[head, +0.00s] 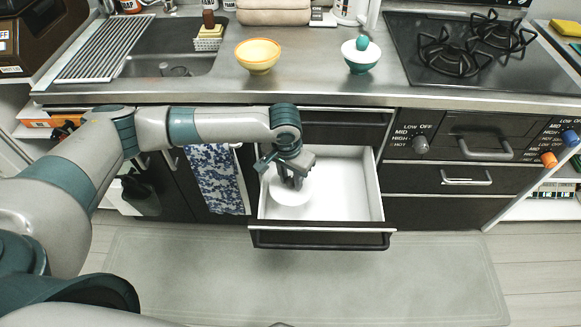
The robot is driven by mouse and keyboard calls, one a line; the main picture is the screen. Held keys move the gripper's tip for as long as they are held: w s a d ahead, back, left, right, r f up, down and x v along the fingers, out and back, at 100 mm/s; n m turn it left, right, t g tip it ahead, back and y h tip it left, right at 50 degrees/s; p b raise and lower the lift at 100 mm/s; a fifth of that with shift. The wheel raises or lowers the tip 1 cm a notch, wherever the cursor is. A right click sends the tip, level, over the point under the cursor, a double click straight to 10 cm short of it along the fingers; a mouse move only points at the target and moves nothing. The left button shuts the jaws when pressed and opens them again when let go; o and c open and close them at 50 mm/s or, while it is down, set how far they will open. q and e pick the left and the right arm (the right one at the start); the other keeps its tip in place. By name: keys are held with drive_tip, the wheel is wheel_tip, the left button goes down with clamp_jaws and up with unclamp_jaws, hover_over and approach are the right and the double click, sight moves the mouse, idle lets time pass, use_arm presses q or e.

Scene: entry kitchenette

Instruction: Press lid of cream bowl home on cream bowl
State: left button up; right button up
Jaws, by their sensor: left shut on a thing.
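A round, pale cream-white piece (288,196) is in the left part of the open drawer. It appears to be the lid of the cream bowl, seen from above. The cream bowl cannot be told apart from it; any bowl below is hidden by the lid and the gripper. My left gripper (295,184) points down over the far part of the lid and is shut on it, near its middle. Whether the lid sits flush or tilted cannot be told. My right gripper is not in view.
The open drawer (345,195) has a bare white floor to the right of the lid. On the counter stand a yellow bowl (258,57) and a white-and-teal bowl (360,61) with a teal knob-like top. A patterned towel (213,178) hangs left of the drawer.

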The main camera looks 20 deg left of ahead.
use_arm(q)
wheel_tip(320, 180, up, 14)
drive_tip(key=s+n, duration=0.2)
wheel_tip(320, 180, up, 11)
drive_tip(key=n, duration=0.1)
hover_over(286, 190)
drive_tip(key=s+a, duration=0.3)
drive_tip(key=s, duration=0.2)
drive_tip(key=shift+w, duration=0.1)
